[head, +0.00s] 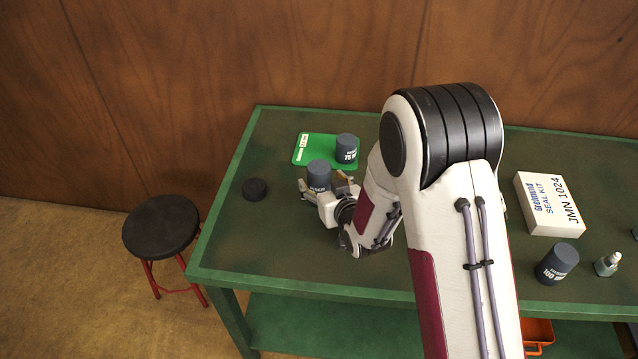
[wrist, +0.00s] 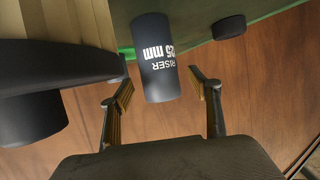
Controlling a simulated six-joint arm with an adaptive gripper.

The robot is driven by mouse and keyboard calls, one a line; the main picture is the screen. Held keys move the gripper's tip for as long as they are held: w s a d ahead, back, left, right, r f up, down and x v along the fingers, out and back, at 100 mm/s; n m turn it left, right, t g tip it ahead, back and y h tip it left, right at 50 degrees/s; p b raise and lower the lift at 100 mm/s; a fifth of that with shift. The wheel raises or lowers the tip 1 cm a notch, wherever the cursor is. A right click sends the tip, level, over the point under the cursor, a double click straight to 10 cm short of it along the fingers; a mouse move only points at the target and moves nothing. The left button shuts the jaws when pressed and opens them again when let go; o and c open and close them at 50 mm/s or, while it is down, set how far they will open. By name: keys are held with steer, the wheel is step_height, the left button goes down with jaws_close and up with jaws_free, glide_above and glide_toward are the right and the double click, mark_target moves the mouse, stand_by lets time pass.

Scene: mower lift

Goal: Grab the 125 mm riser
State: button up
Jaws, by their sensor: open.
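The 125 mm riser is a dark grey cylinder (head: 319,174) standing upright on the green table, left of my arm in the head view. In the wrist view the riser (wrist: 158,58) shows white lettering, "RISER" and "25 mm", with the first digit not visible. My gripper (head: 325,184) is open, its fingers at either side of the riser. In the wrist view the gripper (wrist: 165,88) has one finger left and one right of the riser, with a gap visible at the right finger. Contact at the left finger cannot be told.
A black puck (head: 255,189) lies to the left. A stool (head: 160,224) stands beside the table.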

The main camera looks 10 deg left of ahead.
steer(key=shift+x, duration=1.7)
steer(key=shift+w+r, duration=0.1)
steer(key=c, duration=1.5)
steer(key=shift+r, duration=0.1)
steer(key=shift+c, duration=0.2)
steer(key=shift+r, duration=4.9)
